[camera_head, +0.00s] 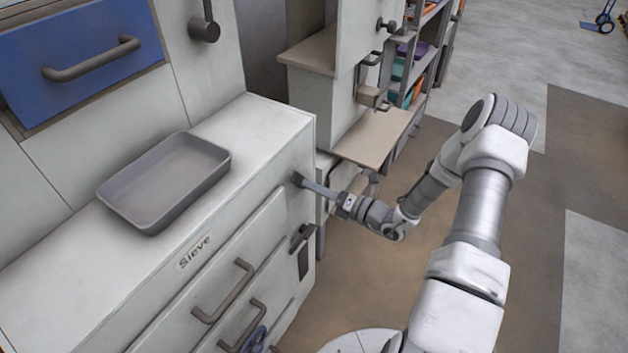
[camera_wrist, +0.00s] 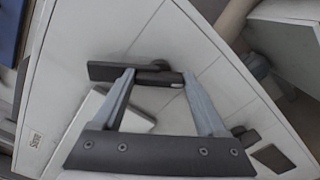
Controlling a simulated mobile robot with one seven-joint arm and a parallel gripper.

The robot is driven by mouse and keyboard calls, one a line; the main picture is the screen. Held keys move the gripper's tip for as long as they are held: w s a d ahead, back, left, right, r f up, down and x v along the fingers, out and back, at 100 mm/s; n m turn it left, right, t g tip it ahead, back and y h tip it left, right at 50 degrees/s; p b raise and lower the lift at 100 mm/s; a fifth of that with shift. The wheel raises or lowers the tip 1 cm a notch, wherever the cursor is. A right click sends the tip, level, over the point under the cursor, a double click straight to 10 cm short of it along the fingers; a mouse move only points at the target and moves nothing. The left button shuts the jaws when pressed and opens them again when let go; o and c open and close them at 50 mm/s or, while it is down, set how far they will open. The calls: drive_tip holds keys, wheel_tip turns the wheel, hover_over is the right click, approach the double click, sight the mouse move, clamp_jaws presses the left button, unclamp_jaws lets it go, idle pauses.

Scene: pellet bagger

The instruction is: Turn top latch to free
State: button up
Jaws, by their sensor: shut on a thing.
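The top latch is a dark bar (camera_wrist: 104,71) on the pale cabinet front in the wrist view. It lies across the picture between and beyond my fingertips, and its left end sticks out past the left finger. My gripper (camera_wrist: 158,78) is shut on it. In the head view my gripper (camera_head: 304,183) reaches from the right to the upper front of the Sieve cabinet, near its right edge. There the latch is mostly hidden behind the fingertips. A lower dark latch (camera_head: 301,238) sits below it on the same front.
The cabinet front has drawer handles (camera_head: 224,291) to the left, under the Sieve label (camera_head: 194,252). A grey tray (camera_head: 134,221) sits on the cabinet top. A beige shelf (camera_head: 372,143) juts out behind my wrist. Open floor (camera_head: 370,285) lies at the right.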

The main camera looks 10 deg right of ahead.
drive_tip(key=shift+m+p, duration=1.6)
drive_tip(key=shift+m, duration=1.8)
drive_tip(key=shift+f, duration=0.1)
drive_tip(key=o, duration=1.3)
drive_tip(key=shift+d, duration=0.1)
drive_tip(key=v, duration=1.7)
drive_tip(key=shift+s, duration=0.2)
drive_tip(key=shift+d, duration=0.1)
